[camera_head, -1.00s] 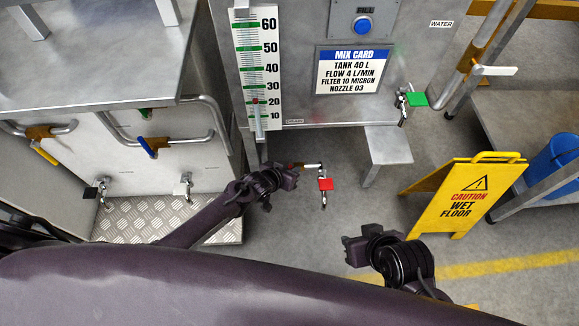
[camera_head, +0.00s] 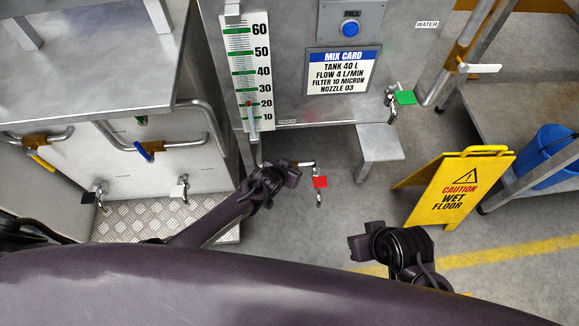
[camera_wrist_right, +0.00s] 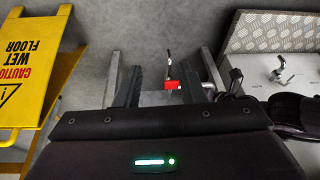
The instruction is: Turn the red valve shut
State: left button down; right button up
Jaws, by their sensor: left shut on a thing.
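The red valve (camera_head: 297,163) sits on the short pipe below the tank's front edge in the head view. Its body shows only as a small brass-coloured bit, and its handle is mostly hidden by my left gripper. My left gripper (camera_head: 286,174) is shut on it, reaching in from the left. My right gripper (camera_head: 352,246) is empty, low and right of the tap. Its fingers stand apart in the right wrist view (camera_wrist_right: 163,80).
A level gauge (camera_head: 235,80) has its red marker near 20. A green-tagged tap (camera_head: 405,97) and a metal step (camera_head: 377,150) stand to the right. A yellow wet floor sign (camera_head: 459,188) stands further right. Blue (camera_head: 144,151) and yellow (camera_head: 42,162) valve handles are at left.

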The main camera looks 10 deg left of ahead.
pick_arm(q)
jog(key=c, duration=1.4)
grip_release()
jog(key=shift+d, duration=0.1)
